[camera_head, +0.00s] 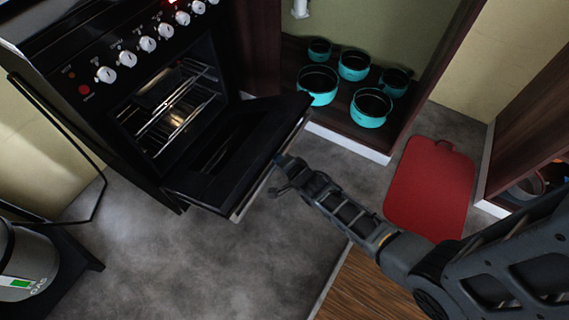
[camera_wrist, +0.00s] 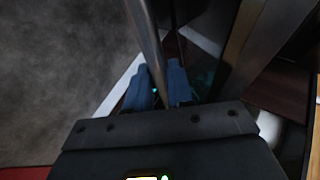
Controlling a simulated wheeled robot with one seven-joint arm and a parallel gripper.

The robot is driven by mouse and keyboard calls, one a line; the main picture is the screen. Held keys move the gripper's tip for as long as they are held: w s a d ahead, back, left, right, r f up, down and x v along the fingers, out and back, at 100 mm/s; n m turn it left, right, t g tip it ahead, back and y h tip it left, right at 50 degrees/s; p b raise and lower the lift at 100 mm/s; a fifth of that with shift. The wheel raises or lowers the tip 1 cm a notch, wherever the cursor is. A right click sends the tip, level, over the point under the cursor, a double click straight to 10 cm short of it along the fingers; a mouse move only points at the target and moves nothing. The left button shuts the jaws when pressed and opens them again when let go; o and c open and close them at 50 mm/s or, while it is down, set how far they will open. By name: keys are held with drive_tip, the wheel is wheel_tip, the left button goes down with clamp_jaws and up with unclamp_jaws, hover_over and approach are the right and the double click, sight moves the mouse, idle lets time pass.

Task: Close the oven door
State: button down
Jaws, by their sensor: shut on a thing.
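The black oven (camera_head: 130,70) stands at the upper left with its door (camera_head: 245,150) partly open, tilted outward and down. The lit cavity with wire racks (camera_head: 170,110) shows behind it. A metal handle bar (camera_head: 250,192) runs along the door's outer edge. My gripper (camera_head: 282,164) is at this edge, near the middle of the bar. In the wrist view, the blue fingers of my gripper (camera_wrist: 163,86) are on either side of the metal bar (camera_wrist: 147,38) and shut on it. The exact contact is partly hidden between the fingers.
Several teal pots (camera_head: 318,82) stand in a low open cabinet right of the oven. A red board (camera_head: 432,185) lies on the grey floor to the right. A gas canister (camera_head: 25,262) stands at the lower left. The floor (camera_head: 200,265) before the oven is clear.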

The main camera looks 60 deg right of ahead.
drive_tip(key=w+r+n+g, duration=0.1)
drive_tip(key=w+r+g, duration=0.3)
drive_tip(key=w+r, duration=0.6)
drive_tip(key=w+a+r+g, duration=0.1)
drive_tip(key=w+r+g, duration=0.2)
drive_tip(key=w+r, duration=0.7)
drive_tip(key=shift+w+r+n+g+y, duration=0.3)
drive_tip(key=shift+w+r+n+g, duration=0.1)
drive_tip(key=shift+w, duration=2.95)
drive_tip(key=c, duration=1.1)
unclamp_jaws()
drive_tip(key=shift+r, duration=0.1)
drive_tip(key=shift+p+v, duration=0.9)
drive_tip(key=shift+v, duration=2.9)
